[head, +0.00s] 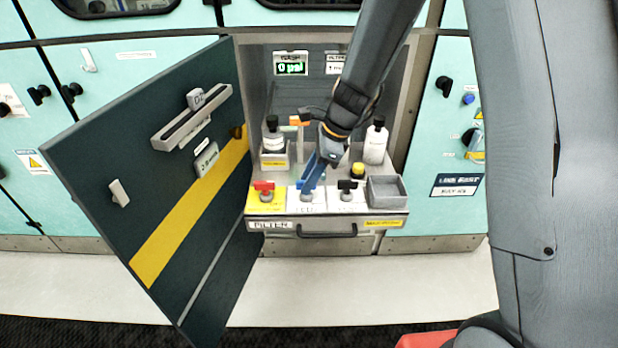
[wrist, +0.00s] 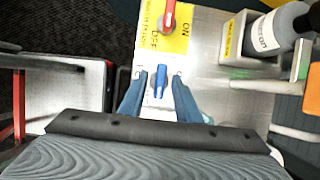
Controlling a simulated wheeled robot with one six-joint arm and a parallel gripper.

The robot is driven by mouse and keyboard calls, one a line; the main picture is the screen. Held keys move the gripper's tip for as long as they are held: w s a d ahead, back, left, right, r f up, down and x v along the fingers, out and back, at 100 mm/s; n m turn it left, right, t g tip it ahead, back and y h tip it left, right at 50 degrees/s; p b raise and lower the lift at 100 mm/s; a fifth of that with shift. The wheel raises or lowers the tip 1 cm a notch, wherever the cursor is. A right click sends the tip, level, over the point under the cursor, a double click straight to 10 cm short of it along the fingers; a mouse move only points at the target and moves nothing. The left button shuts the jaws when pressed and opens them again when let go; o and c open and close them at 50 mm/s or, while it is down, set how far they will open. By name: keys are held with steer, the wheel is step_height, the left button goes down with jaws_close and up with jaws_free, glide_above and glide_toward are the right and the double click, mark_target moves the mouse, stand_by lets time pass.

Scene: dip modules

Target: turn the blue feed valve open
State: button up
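The blue feed valve (wrist: 161,77) has a blue lever handle on a white label plate. In the wrist view it lies between the two blue-grey fingers of my gripper (wrist: 159,86), with gaps on both sides. The handle runs roughly along the picture's up-down direction there. In the head view my gripper (head: 311,184) points down over the middle valve and covers most of it; only a bit of blue (head: 300,184) shows beside the fingers. The fingers are apart, and no contact with the handle shows. The plate's lettering is too small to read.
A red valve (head: 264,186) on a yellow plate and a black valve (head: 347,185) flank the blue one on the pull-out shelf. Bottles (head: 273,136) (head: 375,143) and an open grey bin (head: 388,190) stand close by. The open door (head: 160,190) stands left.

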jaws_close()
steer(key=shift+n, duration=0.3)
steer(key=n+g+p, duration=0.1)
steer(key=n+p, duration=0.1)
steer(key=shift+w+r+n, duration=0.1)
steer(key=shift+w+n, duration=0.05)
steer(key=shift+n, duration=0.25)
steer(key=n, duration=0.2)
steer(key=n+g+p, duration=0.1)
steer(key=shift+w+a+n+g+h, duration=0.1)
steer(key=shift+n+g+h, duration=0.2)
steer(key=shift+n+h, duration=0.1)
steer(key=n, duration=0.2)
steer(key=n+g+h, duration=0.1)
steer(key=n, duration=0.2)
steer(key=shift+w+a+g, duration=0.15)
steer(key=shift+g, duration=0.15)
steer(key=n+h, duration=0.2)
steer(key=n, duration=0.3)
steer(key=shift+a, duration=0.15)
steer(key=shift+n+h, duration=0.3)
steer(key=shift+n, duration=0.2)
